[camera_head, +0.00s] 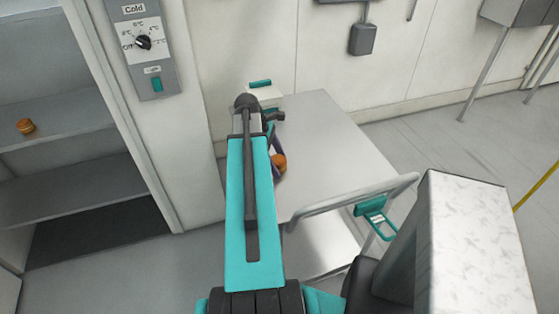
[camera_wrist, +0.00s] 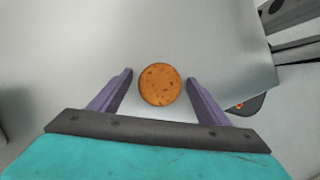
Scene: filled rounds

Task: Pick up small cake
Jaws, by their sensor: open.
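A small round orange-brown cake (camera_wrist: 160,84) with dark specks lies on the grey metal top of a cart (camera_head: 325,150). In the wrist view it sits between the two purple fingers of my gripper (camera_wrist: 160,90), with a gap on each side. In the head view the cake (camera_head: 279,163) shows just right of my teal arm, partly hidden by it and by a purple finger. My gripper is open and empty above the cart top. A second small brown cake (camera_head: 25,126) sits on a shelf inside the open cabinet at the left.
The cabinet has grey shelves (camera_head: 75,118) and a panel with a dial (camera_head: 143,42). The cart's push handle (camera_head: 345,200) rises in front. The right of the cart top is clear.

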